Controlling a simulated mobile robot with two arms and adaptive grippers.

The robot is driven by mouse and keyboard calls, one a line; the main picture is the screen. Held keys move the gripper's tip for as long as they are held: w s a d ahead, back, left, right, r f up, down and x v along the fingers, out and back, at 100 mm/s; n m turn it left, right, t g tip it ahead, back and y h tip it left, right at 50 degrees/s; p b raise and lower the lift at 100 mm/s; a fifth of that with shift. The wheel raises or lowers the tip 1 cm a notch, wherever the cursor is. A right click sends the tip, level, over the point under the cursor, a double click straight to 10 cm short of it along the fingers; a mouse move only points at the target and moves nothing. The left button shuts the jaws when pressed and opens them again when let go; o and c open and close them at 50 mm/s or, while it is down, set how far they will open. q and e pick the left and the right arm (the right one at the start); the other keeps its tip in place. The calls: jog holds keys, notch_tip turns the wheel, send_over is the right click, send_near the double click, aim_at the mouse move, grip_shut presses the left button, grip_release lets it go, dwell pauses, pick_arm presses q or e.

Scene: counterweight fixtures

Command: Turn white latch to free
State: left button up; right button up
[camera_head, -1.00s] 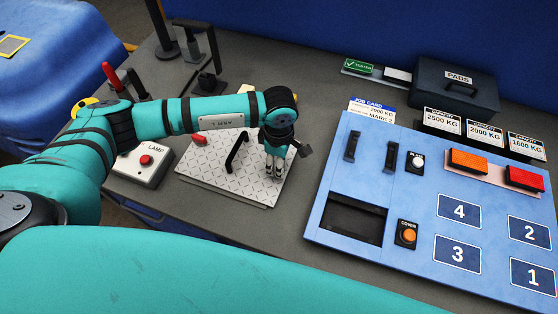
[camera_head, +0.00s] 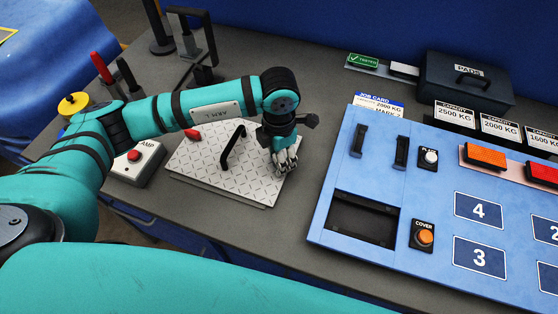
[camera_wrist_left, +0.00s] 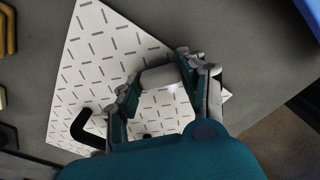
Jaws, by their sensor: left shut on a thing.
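The white latch (camera_wrist_left: 158,76) shows in the left wrist view as a pale bar between my left gripper's fingertips. My left gripper (camera_head: 286,161) is shut on it, low over the right side of the checkered metal plate (camera_head: 205,168). In the head view the gripper hides most or all of the latch. The plate carries a black handle (camera_head: 232,146), left of the gripper and apart from it, and a red latch (camera_head: 192,134) at its far left edge. My right gripper is not in view.
A lamp box (camera_head: 137,162) with a red button stands left of the plate. A blue panel (camera_head: 325,222) with an open recess and buttons lies to the right. Black stands (camera_head: 188,45) rise behind my left arm. Bare grey bench separates plate and panel.

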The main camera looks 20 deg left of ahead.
pick_arm(q)
jog(key=n+b, duration=0.2)
jog(key=n, duration=0.2)
jog(key=shift+f+n+b, duration=0.1)
jog(key=shift+n+b, duration=0.85)
jog(key=shift+n, duration=0.85)
jog(key=o, duration=1.2)
jog(key=shift+c, duration=0.2)
jog(key=shift+r, duration=0.25)
notch_tip(320, 180, up, 12)
jog(key=shift+f, duration=0.15)
